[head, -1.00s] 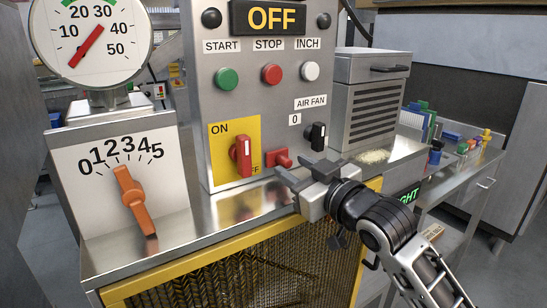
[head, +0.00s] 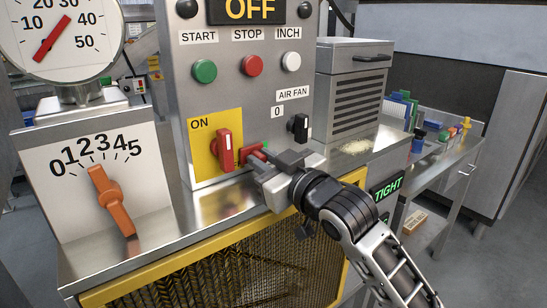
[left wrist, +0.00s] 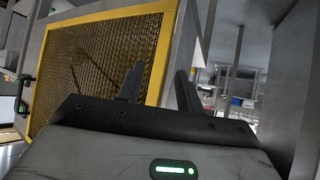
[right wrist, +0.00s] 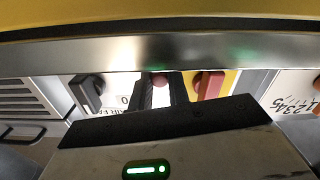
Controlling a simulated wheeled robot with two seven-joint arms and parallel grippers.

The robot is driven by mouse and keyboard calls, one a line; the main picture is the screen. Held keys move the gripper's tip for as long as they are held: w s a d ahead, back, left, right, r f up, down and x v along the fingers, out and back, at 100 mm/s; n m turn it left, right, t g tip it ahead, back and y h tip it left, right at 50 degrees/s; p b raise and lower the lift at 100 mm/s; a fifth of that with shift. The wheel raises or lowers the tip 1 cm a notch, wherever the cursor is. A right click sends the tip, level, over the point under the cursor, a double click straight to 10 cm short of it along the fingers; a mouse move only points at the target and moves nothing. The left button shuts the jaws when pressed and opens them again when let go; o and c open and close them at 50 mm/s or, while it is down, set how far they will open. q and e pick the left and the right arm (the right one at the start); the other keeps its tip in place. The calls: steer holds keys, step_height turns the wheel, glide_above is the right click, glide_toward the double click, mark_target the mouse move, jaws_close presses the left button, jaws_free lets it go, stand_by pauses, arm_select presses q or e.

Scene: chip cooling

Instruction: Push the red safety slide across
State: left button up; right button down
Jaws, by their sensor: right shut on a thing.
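The red safety slide (head: 250,155) sits low on the grey control panel (head: 183,100), just right of the red rotary switch (head: 224,150) on its yellow ON plate. My right gripper (head: 261,160) is shut on the slide from the front right, and its fingers hide the slide's right part. In the right wrist view, the slide's red end (right wrist: 160,80) shows between the fingers. A small green patch shows at the slide's upper right. My left gripper (left wrist: 160,88) is open and empty beside the yellow-framed mesh guard (left wrist: 95,70); it is outside the head view.
The black air fan knob (head: 299,128) stands close to the right of my right gripper. An orange pointer lever (head: 112,196) is on the dial at left. A vented metal box (head: 350,95) stands at right. The steel ledge (head: 205,200) before the panel is clear.

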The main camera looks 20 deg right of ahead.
steer(key=shift+s+a, duration=0.2)
steer(key=shift+a, duration=0.4)
steer(key=shift+s+a, duration=0.2)
steer(key=shift+a, duration=0.35)
